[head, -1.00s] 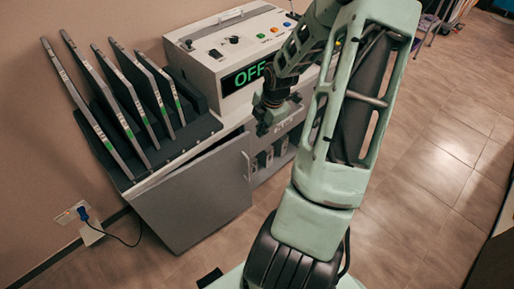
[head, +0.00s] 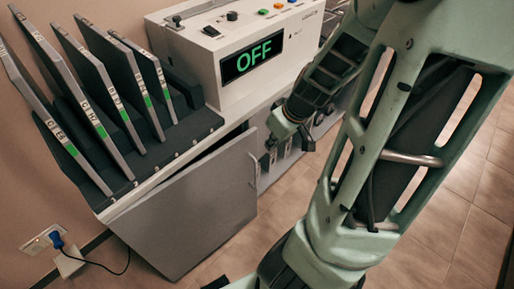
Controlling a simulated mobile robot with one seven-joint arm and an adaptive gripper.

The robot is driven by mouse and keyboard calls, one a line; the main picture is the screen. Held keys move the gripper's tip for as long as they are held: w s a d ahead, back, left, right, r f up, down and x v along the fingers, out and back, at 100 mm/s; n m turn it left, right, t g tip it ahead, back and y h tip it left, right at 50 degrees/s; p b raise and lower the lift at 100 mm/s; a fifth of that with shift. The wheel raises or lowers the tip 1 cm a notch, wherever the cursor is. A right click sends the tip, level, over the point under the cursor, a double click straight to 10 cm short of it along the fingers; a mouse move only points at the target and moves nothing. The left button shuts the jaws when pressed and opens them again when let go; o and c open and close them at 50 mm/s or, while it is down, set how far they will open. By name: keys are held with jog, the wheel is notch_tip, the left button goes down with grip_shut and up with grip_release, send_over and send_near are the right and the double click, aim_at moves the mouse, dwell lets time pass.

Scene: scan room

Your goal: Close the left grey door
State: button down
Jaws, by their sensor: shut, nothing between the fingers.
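The left grey door (head: 190,215) is the flat panel on the front of the low cabinet. It stands partly open, swung outward, with a dark gap along its top edge. A slim handle (head: 252,170) is near its right edge. My gripper (head: 287,148) is just right of the door's free edge, near the handle's height in the picture. It is shut and holds nothing. I cannot tell whether it touches the door. My arm hides part of the cabinet's right side.
Several grey panels (head: 100,95) stand in a dark rack on the cabinet top. A white console (head: 215,60) shows a green OFF display. A wall socket with a blue plug (head: 57,241) and cable is at the lower left. The tiled floor at right is open.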

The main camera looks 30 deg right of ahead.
aim_at(256, 146)
jog(key=shift+w+a+f+b, duration=0.3)
jog(key=shift+w+f+b, duration=0.55)
jog(key=shift+w+f, duration=0.3)
jog(key=shift+w+a+f+b, duration=0.25)
jog(key=shift+w+f+b, duration=0.6)
jog(key=shift+w+f, duration=0.35)
jog(key=shift+w+a+f+b, duration=0.3)
jog(key=shift+w+f+b, duration=0.65)
jog(key=shift+f, duration=0.3)
